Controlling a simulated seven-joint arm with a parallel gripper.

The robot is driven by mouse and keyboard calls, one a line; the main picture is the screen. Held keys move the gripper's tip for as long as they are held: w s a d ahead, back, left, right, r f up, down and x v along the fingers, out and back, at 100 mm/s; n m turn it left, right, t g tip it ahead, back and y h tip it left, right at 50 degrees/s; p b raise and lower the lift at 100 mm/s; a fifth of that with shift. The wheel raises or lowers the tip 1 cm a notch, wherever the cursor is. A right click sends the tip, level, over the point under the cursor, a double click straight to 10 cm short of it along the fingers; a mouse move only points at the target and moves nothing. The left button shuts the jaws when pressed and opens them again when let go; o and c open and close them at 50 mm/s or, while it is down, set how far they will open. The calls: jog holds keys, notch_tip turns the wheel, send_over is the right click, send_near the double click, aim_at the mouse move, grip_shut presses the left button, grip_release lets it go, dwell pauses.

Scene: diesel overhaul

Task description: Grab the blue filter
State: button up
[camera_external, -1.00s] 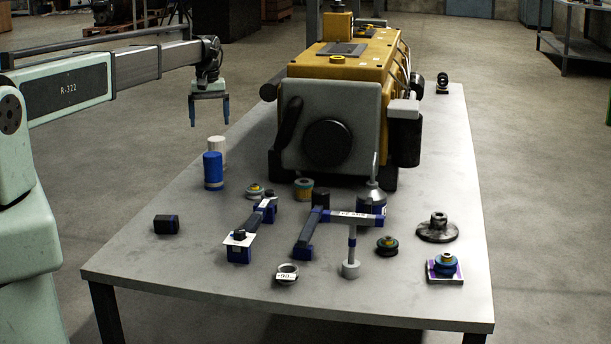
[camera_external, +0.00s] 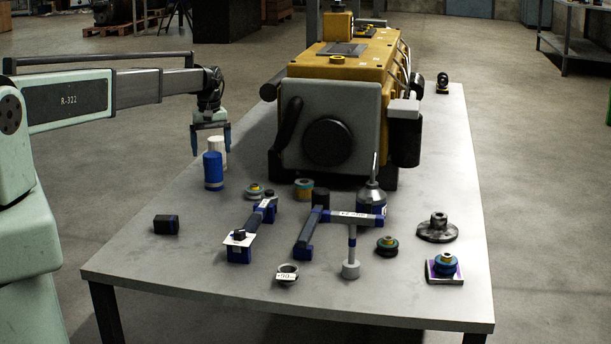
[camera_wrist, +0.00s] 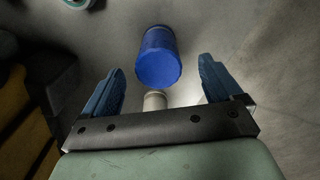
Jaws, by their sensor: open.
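The blue filter (camera_external: 213,171) is an upright blue cylinder with a pale band, standing on the left part of the table. In the wrist view the blue filter (camera_wrist: 158,57) lies ahead of the jaws, near the middle. A white filter (camera_external: 217,148) stands just behind it. In the wrist view the white filter (camera_wrist: 154,101) shows between the fingers, partly hidden by the gripper's bar. My gripper (camera_external: 210,154) is open and empty, its fingers pointing down around the height of the white filter's top. Its two blue fingers (camera_wrist: 160,75) show left and right in the wrist view.
The grey table (camera_external: 130,262) bears a large yellow and grey engine (camera_external: 345,90) to the right. A dark block (camera_external: 166,224) and several engine parts lie towards the front. The table left of the blue filter is mostly clear.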

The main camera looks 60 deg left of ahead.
aim_at(213, 154)
jog(key=shift+w+f, duration=0.2)
jog(key=shift+f, duration=2.35)
jog(key=shift+c, duration=0.3)
jog(key=c, duration=1.2)
